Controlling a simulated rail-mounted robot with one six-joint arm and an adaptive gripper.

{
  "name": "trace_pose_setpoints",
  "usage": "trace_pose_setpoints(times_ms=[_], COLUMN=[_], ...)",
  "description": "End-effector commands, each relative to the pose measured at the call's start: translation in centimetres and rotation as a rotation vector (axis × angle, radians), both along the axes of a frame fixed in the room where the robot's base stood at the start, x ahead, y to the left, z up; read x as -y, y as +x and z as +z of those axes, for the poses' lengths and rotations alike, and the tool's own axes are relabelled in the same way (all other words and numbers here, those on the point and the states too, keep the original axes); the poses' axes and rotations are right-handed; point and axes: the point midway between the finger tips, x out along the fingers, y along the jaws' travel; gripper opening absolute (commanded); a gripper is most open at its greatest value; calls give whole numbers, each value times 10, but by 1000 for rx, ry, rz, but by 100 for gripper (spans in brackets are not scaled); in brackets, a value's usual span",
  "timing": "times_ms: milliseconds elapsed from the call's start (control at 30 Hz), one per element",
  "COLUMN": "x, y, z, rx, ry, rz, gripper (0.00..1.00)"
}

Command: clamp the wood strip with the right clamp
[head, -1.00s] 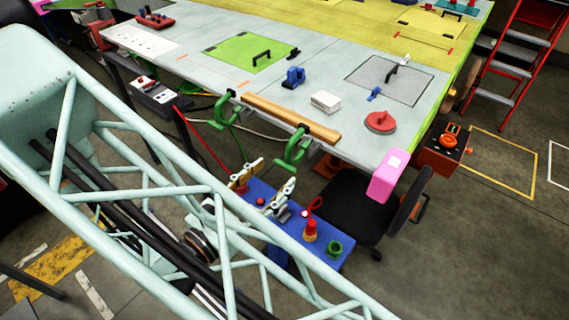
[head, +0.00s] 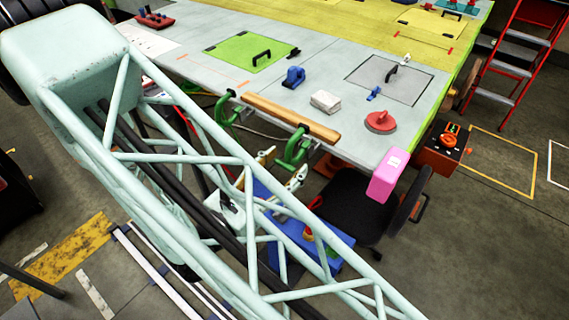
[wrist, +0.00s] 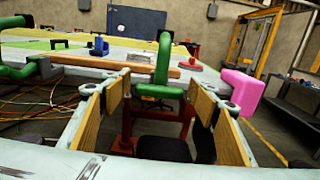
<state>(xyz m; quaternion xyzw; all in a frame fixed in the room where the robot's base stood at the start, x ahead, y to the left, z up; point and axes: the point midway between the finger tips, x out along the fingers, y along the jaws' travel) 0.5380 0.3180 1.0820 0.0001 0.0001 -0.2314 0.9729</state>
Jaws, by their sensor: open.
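The wood strip (head: 285,115) lies along the near edge of the table. The right clamp (head: 296,147), green and C-shaped, hangs at the edge by the strip's right end. A second green clamp (head: 226,108) sits at its left end. My gripper (head: 281,167) is open and empty, just below and in front of the right clamp. In the wrist view, the right clamp (wrist: 163,65) stands ahead between the two wood-coloured finger pads of my gripper (wrist: 160,98), apart from them. The strip (wrist: 135,69) passes behind it. Whether the clamp touches the strip is unclear.
A pink block (head: 387,175) covers the table's near right corner. A blue tool stand (head: 318,247) and a black chair (head: 352,208) stand below the edge. A red disc (head: 380,122), a white block (head: 325,101) and a blue clamp (head: 294,77) lie on the table.

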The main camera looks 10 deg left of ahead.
Motion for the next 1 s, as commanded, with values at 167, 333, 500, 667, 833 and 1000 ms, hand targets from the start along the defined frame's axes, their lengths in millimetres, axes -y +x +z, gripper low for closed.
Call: trace_pose_setpoints(times_ms=[167, 333, 500, 667, 833, 1000], x=[0, 0, 0, 0, -3, -10], y=[0, 0, 0, 0, 0, 0], z=[0, 0, 0, 0, 2, 5], rx=[0, 0, 0, 0, -7, -27], ry=[0, 0, 0, 0, 4, 15], rz=[0, 0, 0, 0, 3, 9], gripper=[55, 42, 26, 21, 21, 21])
